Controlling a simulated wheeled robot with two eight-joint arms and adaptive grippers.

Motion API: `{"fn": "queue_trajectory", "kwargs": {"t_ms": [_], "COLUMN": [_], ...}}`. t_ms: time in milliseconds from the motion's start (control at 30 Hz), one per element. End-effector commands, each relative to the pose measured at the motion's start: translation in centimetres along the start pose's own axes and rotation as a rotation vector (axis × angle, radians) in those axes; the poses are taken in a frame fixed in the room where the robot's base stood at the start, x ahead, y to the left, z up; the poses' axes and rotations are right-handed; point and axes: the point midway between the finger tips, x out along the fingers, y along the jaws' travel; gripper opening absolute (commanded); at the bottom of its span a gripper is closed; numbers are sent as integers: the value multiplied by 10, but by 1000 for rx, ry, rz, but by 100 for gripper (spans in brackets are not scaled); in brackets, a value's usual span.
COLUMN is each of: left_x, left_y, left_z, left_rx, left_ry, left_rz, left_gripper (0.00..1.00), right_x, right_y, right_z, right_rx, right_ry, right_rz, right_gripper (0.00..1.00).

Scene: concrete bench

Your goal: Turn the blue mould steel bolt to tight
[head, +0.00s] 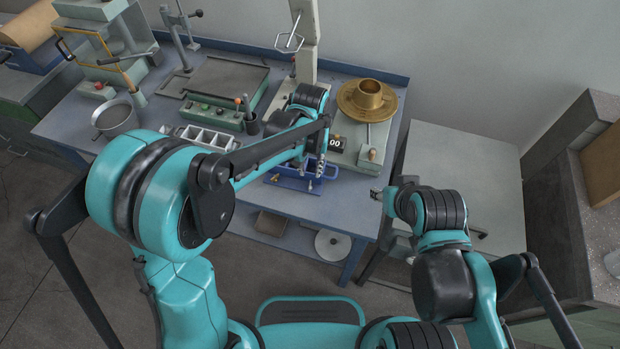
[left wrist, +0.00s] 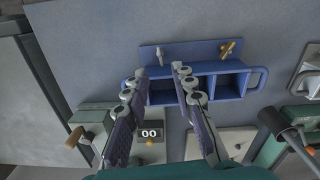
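The blue mould (head: 290,184) sits on the bench near its front edge. In the left wrist view the mould (left wrist: 262,78) shows open compartments, a loop handle and a flange. A steel bolt (left wrist: 159,56) stands on the flange, and a brass-coloured wing-like bolt (left wrist: 228,48) is at the flange's other end. My left gripper (left wrist: 160,71) is open, its fingertips apart over the mould, with the steel bolt showing just beyond the gap between them. In the head view my left gripper (head: 313,167) partly hides the mould. My right gripper (head: 377,194) is off the bench's right side, too small to read.
A scale with a display (head: 336,143) and a brass flanged part (head: 368,97) stand behind the mould. A compartment tray (head: 205,138), a green-based device (head: 213,114) and a metal pan (head: 115,118) are left. A grey side table (head: 465,165) is right.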

Motion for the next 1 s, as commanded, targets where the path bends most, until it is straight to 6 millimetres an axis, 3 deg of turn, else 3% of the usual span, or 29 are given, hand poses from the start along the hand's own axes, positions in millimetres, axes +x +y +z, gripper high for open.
{"fn": "queue_trajectory", "kwargs": {"t_ms": [400, 800, 900, 1000], "left_x": [65, 72, 72, 72], "left_y": [0, 0, 0, 0], "left_z": [0, 0, 0, 0], "left_rx": [0, 0, 0, 0], "left_ry": [1, 2, 2, 2], "left_rz": [0, 0, 0, 0], "left_gripper": [26, 26, 0, 0], "right_x": [22, 23, 23, 23], "right_y": [0, 0, 0, 0], "right_z": [16, 17, 17, 17], "right_rx": [0, 0, 0, 0], "right_ry": [0, 0, 0, 0], "right_rz": [0, 0, 0, 0], "right_gripper": [40, 40, 40, 40]}}
